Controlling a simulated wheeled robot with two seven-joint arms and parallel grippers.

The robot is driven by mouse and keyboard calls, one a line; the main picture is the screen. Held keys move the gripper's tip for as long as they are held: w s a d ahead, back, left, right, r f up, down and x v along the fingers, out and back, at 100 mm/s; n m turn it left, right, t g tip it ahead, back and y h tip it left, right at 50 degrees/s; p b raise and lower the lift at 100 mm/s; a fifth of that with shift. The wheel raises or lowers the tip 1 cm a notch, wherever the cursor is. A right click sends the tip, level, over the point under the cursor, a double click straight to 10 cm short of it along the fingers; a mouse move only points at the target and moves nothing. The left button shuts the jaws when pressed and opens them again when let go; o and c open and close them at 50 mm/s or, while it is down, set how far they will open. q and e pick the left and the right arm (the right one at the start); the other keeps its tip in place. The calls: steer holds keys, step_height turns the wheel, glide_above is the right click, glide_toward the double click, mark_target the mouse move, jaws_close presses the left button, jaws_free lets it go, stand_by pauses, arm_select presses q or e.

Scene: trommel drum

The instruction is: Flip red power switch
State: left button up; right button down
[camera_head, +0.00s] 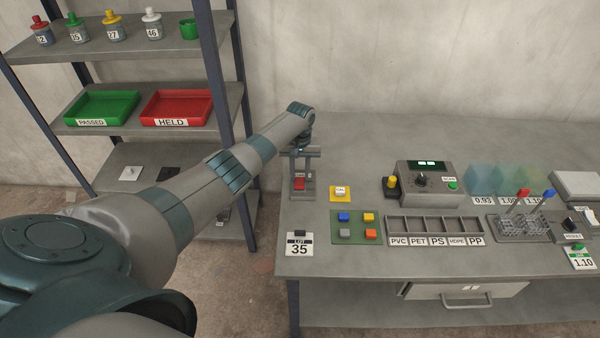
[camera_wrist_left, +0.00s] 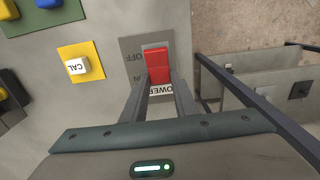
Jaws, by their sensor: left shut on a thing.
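The red power switch (camera_head: 300,184) sits on a grey plate at the left end of the bench. It also shows in the left wrist view (camera_wrist_left: 157,64), with OFF printed beside its upper end and POWER, partly covered, at its lower end. My left gripper (camera_head: 302,174) reaches down to it from above. In the left wrist view its two fingers (camera_wrist_left: 165,84) are shut on the switch, one on each side. The fingers hide part of the plate's lettering. My right gripper is not in view.
A yellow CAL pad (camera_head: 340,193) lies just right of the switch, with a green board of coloured blocks (camera_head: 357,228) nearer the front. A shelf rack (camera_head: 227,70) stands left of the bench.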

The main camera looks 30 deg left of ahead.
arm_select(q)
steer(key=shift+s+d+r+t+y+p, duration=0.2)
steer(key=shift+s+r+t+y+p, duration=0.35)
steer(key=shift+p, duration=1.85)
steer(key=shift+w+d+f+t, duration=0.1)
steer(key=shift+f+t, duration=0.2)
steer(key=shift+t, duration=0.15)
steer(key=shift+f+t+y, duration=0.15)
steer(key=shift+t+y, duration=0.2)
steer(key=shift+t, duration=0.05)
steer(key=shift+s+d+t+y, duration=0.15)
steer(key=shift+s+t+y, duration=0.15)
steer(key=shift+t, duration=0.3)
steer(key=o, duration=1.1)
steer(key=shift+c, duration=0.2)
steer(key=shift+r, duration=0.25)
steer(key=b+v, duration=0.4)
steer(key=v, duration=1.3)
